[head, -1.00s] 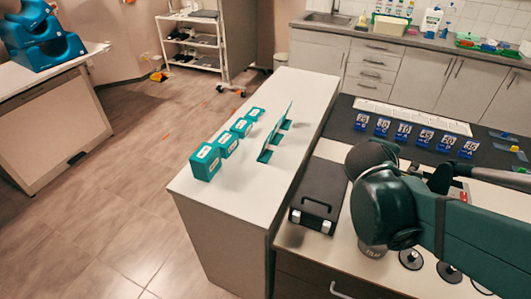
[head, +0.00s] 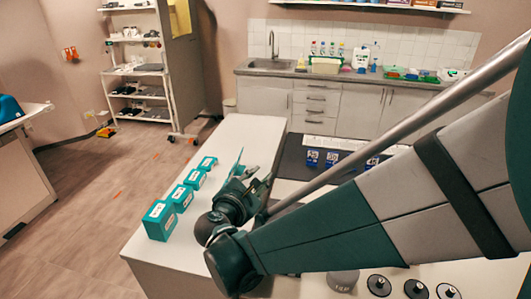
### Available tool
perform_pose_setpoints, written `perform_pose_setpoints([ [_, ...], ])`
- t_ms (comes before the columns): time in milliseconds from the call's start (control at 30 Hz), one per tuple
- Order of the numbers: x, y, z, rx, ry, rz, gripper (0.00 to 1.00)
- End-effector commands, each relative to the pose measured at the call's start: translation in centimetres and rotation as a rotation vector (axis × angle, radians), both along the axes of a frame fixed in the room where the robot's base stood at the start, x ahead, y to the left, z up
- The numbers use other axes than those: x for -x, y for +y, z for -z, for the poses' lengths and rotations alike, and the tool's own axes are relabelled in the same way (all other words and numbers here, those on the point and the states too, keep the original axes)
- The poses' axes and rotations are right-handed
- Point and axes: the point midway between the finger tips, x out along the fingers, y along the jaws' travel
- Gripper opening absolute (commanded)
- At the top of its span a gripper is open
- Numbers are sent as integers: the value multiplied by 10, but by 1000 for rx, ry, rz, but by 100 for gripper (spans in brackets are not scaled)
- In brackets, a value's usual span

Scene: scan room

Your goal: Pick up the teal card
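A thin teal card (head: 238,163) stands upright on the white counter, to the right of a row of teal boxes. Only its upper part shows in the head view; my gripper and wrist hide its lower part. My gripper (head: 260,183) is over the counter, just right of and in front of the card in the picture. I cannot tell whether its fingers touch the card, and their opening is not clear from this angle.
Several teal boxes with white labels (head: 161,220) stand in a row along the counter's left side. Blue labelled blocks (head: 312,158) stand on a dark mat at the right. Round black-and-silver discs (head: 379,285) lie in front. My arm covers much of the right side.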

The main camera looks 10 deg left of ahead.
Motion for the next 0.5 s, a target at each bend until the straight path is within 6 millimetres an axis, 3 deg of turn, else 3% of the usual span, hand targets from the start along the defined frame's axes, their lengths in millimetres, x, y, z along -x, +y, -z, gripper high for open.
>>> perform_pose_setpoints([
  [33, 3, 17, 1, 37, -17, -24, 20],
  [300, 25, 93, 6, 239, -121, -128, 20],
  [500, 42, 129, 8, 338, -180, -172, 20],
])
